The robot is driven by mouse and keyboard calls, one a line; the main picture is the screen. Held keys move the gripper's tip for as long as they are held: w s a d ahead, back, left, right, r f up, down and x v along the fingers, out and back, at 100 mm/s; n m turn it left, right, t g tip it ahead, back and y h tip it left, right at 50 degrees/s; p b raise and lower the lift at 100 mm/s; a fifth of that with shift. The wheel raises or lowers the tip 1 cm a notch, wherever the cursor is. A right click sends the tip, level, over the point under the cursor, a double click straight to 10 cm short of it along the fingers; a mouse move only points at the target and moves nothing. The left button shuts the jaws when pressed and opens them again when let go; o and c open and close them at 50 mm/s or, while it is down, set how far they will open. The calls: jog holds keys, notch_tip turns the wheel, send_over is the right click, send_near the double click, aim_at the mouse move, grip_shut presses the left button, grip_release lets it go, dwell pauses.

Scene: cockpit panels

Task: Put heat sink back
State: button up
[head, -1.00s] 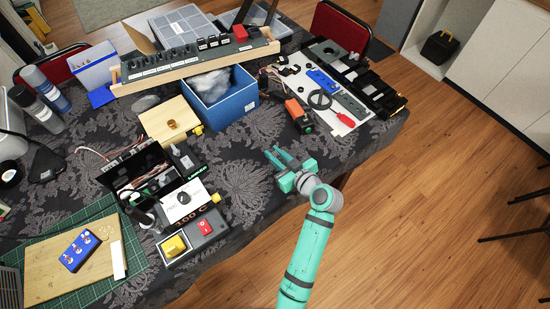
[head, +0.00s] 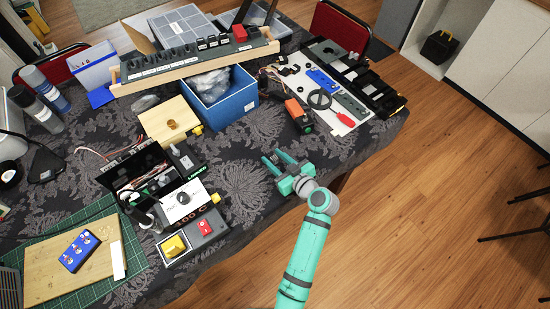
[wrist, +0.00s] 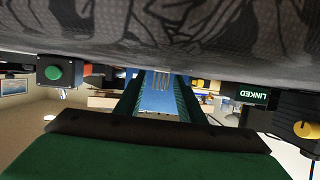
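My gripper (head: 277,158) is low over the patterned cloth near the table's right front edge, reaching toward the blue bin. Its two teal fingers are apart. In the wrist view, which is upside down, a small grey finned piece (wrist: 162,80), which looks like the heat sink, shows between the fingertips (wrist: 160,92). Blue shows on both sides of it, so the fingers do not seem to touch it. In the head view it is too small to make out clearly. An open black box (head: 138,170) with wires stands left of my gripper, by the "LINKED" unit (wrist: 258,96).
A blue bin (head: 225,105) with a clear bag stands behind. A white tool board (head: 330,95) and an orange-and-black device with a green button (head: 299,115) lie to the back right. A station with yellow and red switches (head: 190,238) is left. Bare cloth surrounds my gripper.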

jog(key=shift+r, duration=0.2)
jog(key=v, duration=1.2)
